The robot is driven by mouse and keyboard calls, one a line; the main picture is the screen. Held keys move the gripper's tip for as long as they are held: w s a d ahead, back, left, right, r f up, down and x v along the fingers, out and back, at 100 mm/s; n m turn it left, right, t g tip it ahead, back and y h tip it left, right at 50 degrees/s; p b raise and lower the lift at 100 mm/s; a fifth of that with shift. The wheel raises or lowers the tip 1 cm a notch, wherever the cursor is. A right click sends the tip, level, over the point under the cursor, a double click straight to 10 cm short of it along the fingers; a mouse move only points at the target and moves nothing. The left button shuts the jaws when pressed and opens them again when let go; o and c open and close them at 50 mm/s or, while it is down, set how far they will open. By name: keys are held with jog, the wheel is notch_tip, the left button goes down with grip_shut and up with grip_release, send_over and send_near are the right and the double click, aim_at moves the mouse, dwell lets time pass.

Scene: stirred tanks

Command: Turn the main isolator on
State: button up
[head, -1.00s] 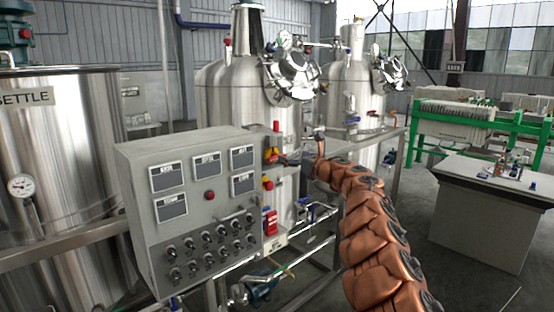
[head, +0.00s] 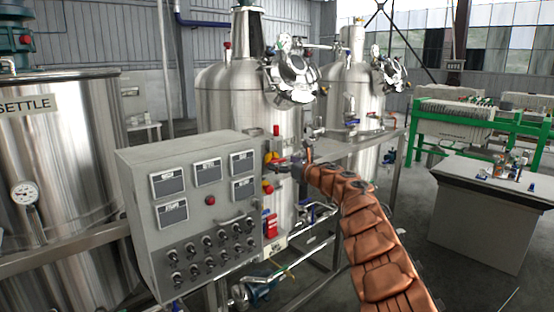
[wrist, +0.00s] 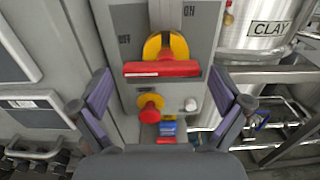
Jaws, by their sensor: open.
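The main isolator is a red bar handle (wrist: 162,69) on a yellow round base (wrist: 166,46), set on a grey panel marked OFF at left and ON at upper right. The handle lies level, across the panel, in the wrist view. In the head view the isolator (head: 270,158) shows on the side of the grey control cabinet, partly hidden by my gripper. My gripper (wrist: 163,101) is open, with its two purple-padded fingers at either side below the handle. No contact with the handle shows. In the head view my gripper (head: 288,166) is at the isolator.
A red mushroom button on a yellow collar (wrist: 151,106) sits just below the handle, with a small white knob (wrist: 191,104) beside it. A blue and red padlock-like item (wrist: 168,128) is lower. The grey cabinet (head: 137,200) stands left; a steel tank (head: 225,105) stands behind.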

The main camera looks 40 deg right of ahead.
aim_at(278, 161)
jog(key=shift+w+r+p, duration=0.1)
jog(key=shift+w+p, duration=0.4)
jog(key=shift+w, duration=0.5)
jog(key=shift+w+f, duration=0.2)
jog(key=shift+w, duration=0.3)
jog(key=c, duration=0.9)
